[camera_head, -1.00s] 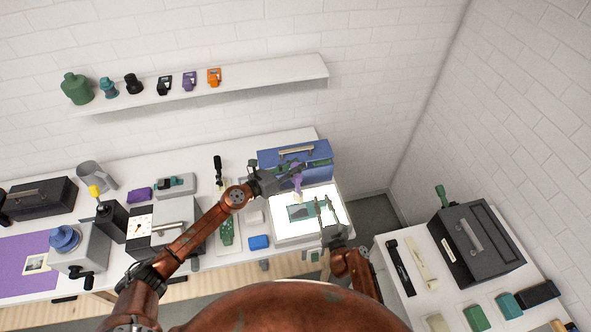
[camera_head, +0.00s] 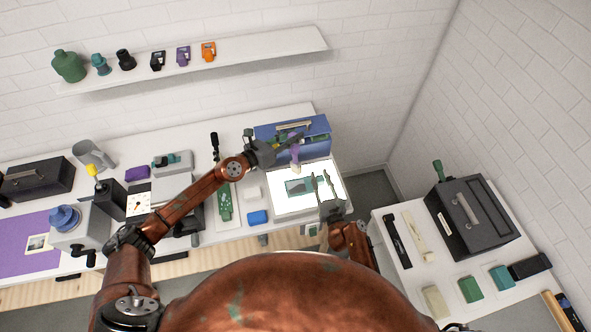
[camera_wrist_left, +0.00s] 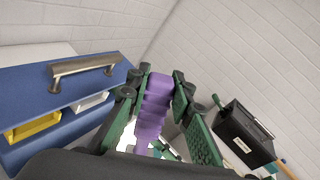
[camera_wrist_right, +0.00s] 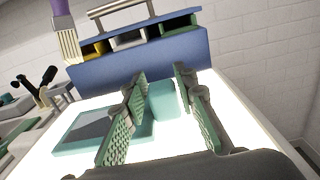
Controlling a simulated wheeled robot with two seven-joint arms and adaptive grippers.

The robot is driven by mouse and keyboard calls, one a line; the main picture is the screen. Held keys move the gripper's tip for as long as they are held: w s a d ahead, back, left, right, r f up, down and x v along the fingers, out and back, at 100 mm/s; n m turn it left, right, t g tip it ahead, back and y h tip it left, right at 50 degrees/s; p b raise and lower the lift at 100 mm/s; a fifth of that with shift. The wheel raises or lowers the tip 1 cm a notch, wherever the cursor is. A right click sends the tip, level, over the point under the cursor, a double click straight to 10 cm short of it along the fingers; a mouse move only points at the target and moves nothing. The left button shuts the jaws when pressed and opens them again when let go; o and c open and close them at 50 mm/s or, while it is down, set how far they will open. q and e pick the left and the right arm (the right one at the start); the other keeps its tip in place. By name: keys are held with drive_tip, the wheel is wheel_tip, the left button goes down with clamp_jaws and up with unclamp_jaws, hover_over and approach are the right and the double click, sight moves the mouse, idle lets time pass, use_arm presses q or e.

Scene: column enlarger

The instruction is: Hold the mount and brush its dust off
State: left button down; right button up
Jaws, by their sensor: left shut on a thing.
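The mount (camera_head: 297,187), a flat teal frame with a dark window, lies on the lit light box. In the right wrist view the mount (camera_wrist_right: 75,142) has a paler teal block (camera_wrist_right: 163,101) at its right end. My right gripper (camera_head: 322,178) is open; its fingers (camera_wrist_right: 158,85) stand either side of that block in the picture, with gaps showing. My left gripper (camera_head: 292,141) is shut on the purple brush handle (camera_wrist_left: 155,105) and holds it above the light box's back part. The brush's cream bristles (camera_wrist_right: 68,46) point down, apart from the mount.
A blue box (camera_head: 265,131) with a metal handle and compartments stands behind the light box (camera_head: 337,180). A blue block (camera_head: 257,217) and a green board (camera_head: 224,203) lie to its left. A side table with a black case (camera_head: 470,215) is at right.

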drive_tip(key=o, duration=0.4)
drive_tip(key=shift+c, duration=0.2)
drive_tip(key=shift+s, duration=0.1)
drive_tip(key=v, duration=1.1)
drive_tip(key=shift+s+d+r, duration=0.1)
drive_tip(key=shift+s+d, duration=0.05)
drive_tip(key=shift+s, duration=0.2)
